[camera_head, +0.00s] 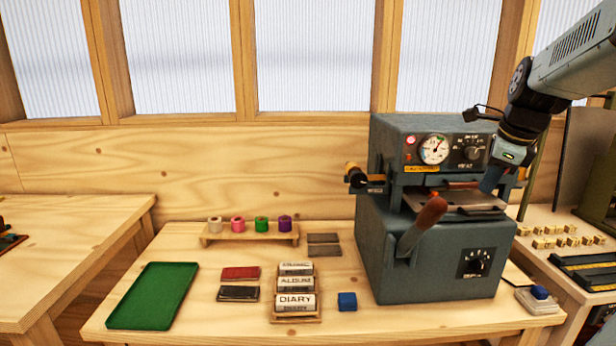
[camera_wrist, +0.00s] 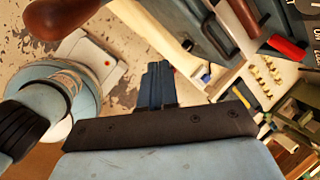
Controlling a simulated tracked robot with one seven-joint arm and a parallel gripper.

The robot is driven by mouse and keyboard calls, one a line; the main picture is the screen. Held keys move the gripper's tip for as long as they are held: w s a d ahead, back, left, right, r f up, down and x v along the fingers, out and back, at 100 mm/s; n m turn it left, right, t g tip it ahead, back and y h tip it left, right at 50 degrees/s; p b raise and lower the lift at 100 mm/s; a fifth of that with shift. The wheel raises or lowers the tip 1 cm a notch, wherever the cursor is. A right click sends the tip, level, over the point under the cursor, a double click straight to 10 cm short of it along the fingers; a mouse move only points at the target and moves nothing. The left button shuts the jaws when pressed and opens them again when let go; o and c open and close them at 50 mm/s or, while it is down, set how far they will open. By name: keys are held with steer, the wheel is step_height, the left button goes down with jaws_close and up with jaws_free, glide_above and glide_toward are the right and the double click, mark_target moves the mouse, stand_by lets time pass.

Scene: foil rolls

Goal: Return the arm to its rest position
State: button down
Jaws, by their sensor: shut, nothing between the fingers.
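My gripper (camera_head: 490,182) hangs from my arm at the upper right in the head view, in front of the right side of the grey press (camera_head: 425,290). In the wrist view its blue fingers (camera_wrist: 158,84) are together, with nothing between them. The press has a round dial, a knob and a lever with a brown handle (camera_head: 431,212). The brown handle also shows at the top left of the wrist view (camera_wrist: 65,17). Whether my gripper touches the press cannot be told.
On the table stand a foil roll rack (camera_head: 250,238), a green tray (camera_head: 150,296), label blocks (camera_head: 295,302) and a blue block (camera_head: 347,301). A side bench at right holds several small wooden blocks (camera_head: 560,237).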

steer(key=s+a+f+n+t, duration=0.1)
steer(key=s+a+f+n, duration=0.2)
steer(key=s+a+n, duration=1.1)
steer(key=s+n, duration=0.1)
steer(key=n, duration=1)
steer(key=shift+s+a+f+t, duration=0.15)
steer(key=shift+s+t, duration=0.15)
steer(key=shift+s, duration=0.05)
steer(key=shift+a, duration=0.1)
